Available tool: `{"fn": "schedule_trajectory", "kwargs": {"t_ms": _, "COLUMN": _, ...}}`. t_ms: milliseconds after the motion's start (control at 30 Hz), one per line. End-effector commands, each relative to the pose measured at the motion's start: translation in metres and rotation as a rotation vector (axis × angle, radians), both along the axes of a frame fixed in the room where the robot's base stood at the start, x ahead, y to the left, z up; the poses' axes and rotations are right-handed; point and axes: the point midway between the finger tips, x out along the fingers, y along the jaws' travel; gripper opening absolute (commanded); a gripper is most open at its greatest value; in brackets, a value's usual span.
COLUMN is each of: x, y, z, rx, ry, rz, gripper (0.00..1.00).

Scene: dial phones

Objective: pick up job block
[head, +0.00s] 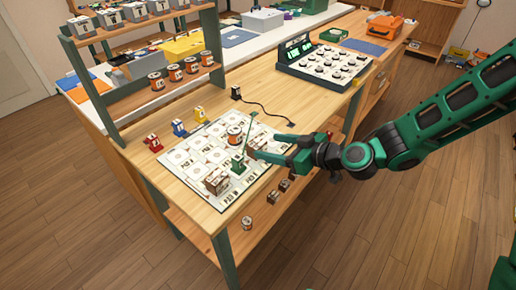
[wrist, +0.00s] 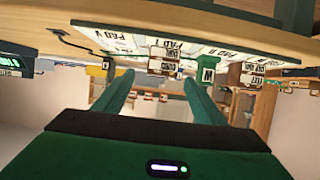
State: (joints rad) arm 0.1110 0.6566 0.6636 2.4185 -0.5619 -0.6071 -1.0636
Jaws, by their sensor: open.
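A pad sheet (head: 187,155) with printed pads lies on the wooden table. On it stand a brown block with white labels (head: 215,181), a green block (head: 238,164) and an orange-and-white spool (head: 235,133). My gripper (head: 258,142) is open and empty over the sheet's right side, partly hiding what is behind it. In the wrist view, which looks upside down, a labelled brown block (wrist: 165,66) shows between and beyond the fingers (wrist: 160,88). A green block marked W (wrist: 207,76) is to its right. I cannot tell which block is the job block.
Red (head: 153,143), blue (head: 179,128) and yellow (head: 200,114) pieces line the sheet's left edge. A dial console (head: 322,66) stands at the back right. A shelf rack (head: 150,88) rises at the left. A black cord (head: 268,110) lies behind the gripper.

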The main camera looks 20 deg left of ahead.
Motion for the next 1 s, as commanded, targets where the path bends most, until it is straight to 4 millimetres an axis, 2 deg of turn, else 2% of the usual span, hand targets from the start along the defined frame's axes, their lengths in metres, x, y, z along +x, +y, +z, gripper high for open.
{"fn": "schedule_trajectory", "kwargs": {"t_ms": 267, "x": 0.006, "y": 0.017, "z": -0.008, "rx": -0.002, "ry": 0.001, "rz": 0.001, "gripper": 0.64}}
{"fn": "schedule_trajectory", "kwargs": {"t_ms": 600, "x": 0.019, "y": 0.054, "z": -0.022, "rx": 0.0, "ry": 0.0, "rz": 0.0, "gripper": 0.64}}
{"fn": "schedule_trajectory", "kwargs": {"t_ms": 900, "x": 0.021, "y": 0.057, "z": -0.024, "rx": -0.002, "ry": 0.0, "rz": -0.001, "gripper": 0.64}}
{"fn": "schedule_trajectory", "kwargs": {"t_ms": 1000, "x": 0.021, "y": 0.057, "z": -0.024, "rx": -0.002, "ry": 0.0, "rz": -0.001, "gripper": 0.4}}
